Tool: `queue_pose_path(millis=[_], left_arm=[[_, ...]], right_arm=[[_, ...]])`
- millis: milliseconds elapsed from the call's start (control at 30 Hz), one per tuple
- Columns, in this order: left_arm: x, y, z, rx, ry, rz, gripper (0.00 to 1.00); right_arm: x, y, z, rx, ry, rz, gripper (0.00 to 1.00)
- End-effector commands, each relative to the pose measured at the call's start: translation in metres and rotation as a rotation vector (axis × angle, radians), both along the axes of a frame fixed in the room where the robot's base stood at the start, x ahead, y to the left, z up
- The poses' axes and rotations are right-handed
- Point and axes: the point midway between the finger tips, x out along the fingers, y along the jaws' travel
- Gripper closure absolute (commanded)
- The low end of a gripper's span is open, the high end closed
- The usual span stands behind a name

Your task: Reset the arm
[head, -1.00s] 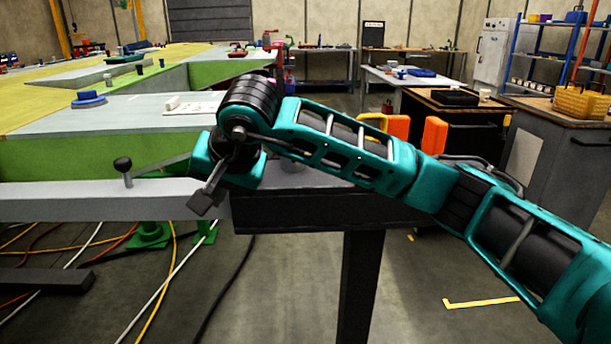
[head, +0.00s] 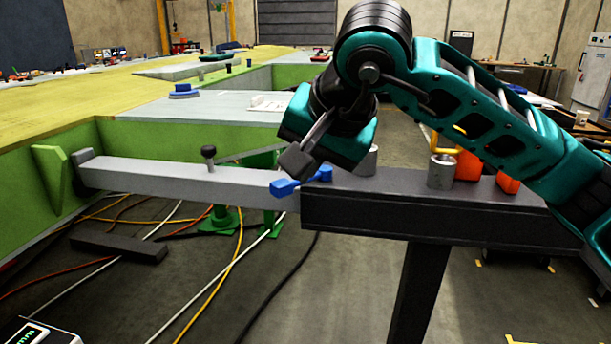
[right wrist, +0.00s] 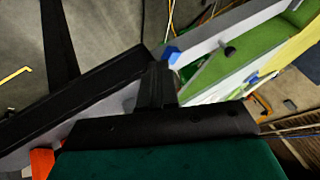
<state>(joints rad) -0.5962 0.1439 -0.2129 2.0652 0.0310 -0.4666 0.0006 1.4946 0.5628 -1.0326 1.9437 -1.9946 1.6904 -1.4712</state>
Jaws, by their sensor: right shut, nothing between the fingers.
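My right arm is teal and black and comes in from the right in the head view, bent at a black joint. My right gripper (head: 296,160) points down and left, shut and empty. It hangs above a blue handle-like piece (head: 287,187) where a grey beam (head: 180,182) meets a dark bench (head: 420,205). In the right wrist view the shut fingers (right wrist: 157,85) show near the blue piece (right wrist: 172,55). My left gripper is not in view.
Metal cylinders (head: 441,171) and orange blocks (head: 468,166) stand on the dark bench under my forearm. A black knob (head: 208,152) rises from the beam. A large green-sided wing jig (head: 150,142) fills the left. Cables (head: 235,265) and a dark bar (head: 118,246) lie on the floor.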

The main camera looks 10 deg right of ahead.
Motion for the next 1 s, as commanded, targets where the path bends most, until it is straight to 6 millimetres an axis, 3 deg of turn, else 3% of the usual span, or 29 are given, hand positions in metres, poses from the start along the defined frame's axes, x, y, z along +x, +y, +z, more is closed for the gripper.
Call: queue_pose_path(millis=[433, 567, 767, 900, 1000], left_arm=[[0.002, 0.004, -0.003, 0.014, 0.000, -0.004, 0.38], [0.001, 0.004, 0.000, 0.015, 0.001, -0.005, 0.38], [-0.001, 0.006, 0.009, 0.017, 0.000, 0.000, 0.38], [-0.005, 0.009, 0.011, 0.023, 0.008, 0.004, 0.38], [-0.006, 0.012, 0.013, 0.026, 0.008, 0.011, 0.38]], right_arm=[[-0.004, 0.002, 0.002, 0.006, 0.007, 0.002, 1.00], [-0.013, 0.021, -0.013, 0.105, 0.096, 0.031, 1.00], [-0.063, 0.087, -0.047, 0.526, 0.491, 0.067, 1.00], [-0.099, 0.124, -0.043, 0.872, 0.850, 0.013, 1.00], [-0.114, 0.138, -0.030, 1.112, 1.121, -0.066, 1.00]])
